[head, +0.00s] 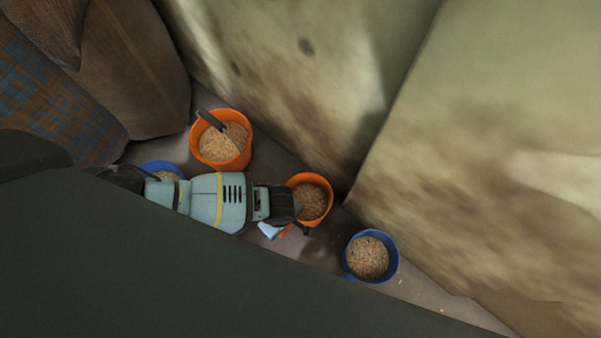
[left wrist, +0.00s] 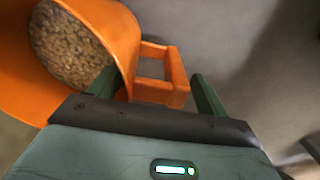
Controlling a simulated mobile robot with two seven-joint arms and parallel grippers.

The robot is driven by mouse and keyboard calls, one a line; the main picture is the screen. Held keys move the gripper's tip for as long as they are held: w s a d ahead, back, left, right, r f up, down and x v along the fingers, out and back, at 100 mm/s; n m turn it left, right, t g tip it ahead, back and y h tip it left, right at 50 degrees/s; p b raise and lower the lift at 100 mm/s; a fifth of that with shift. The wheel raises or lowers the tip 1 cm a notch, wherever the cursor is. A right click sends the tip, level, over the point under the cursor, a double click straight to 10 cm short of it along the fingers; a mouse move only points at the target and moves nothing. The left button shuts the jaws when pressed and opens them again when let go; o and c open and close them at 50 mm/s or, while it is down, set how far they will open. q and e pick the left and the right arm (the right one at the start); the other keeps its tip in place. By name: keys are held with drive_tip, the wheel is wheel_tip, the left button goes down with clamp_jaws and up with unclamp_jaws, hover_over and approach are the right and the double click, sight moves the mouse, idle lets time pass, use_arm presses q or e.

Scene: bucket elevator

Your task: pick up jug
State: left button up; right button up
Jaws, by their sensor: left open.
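The jug (head: 325,181) is orange, has a square handle and holds brown grain. It stands at the centre of the head view, partly behind my left gripper (head: 292,222). In the left wrist view the jug (left wrist: 122,38) fills the upper left, with its handle (left wrist: 176,76) pointing right. My left gripper (left wrist: 155,92) is open, and in that view the handle lies between its two green fingers. I cannot tell whether they touch it. My right gripper is not in view.
A larger orange bucket (head: 244,158) with grain and a scoop (head: 212,121) stands left of the jug. A blue container (head: 387,268) with grain stands at the right, and another (head: 152,164) is partly hidden at the left. Large sacks (head: 150,75) and pale walls (head: 290,60) close in behind.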

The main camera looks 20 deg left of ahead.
use_arm(q)
drive_tip(key=shift+f, duration=0.3)
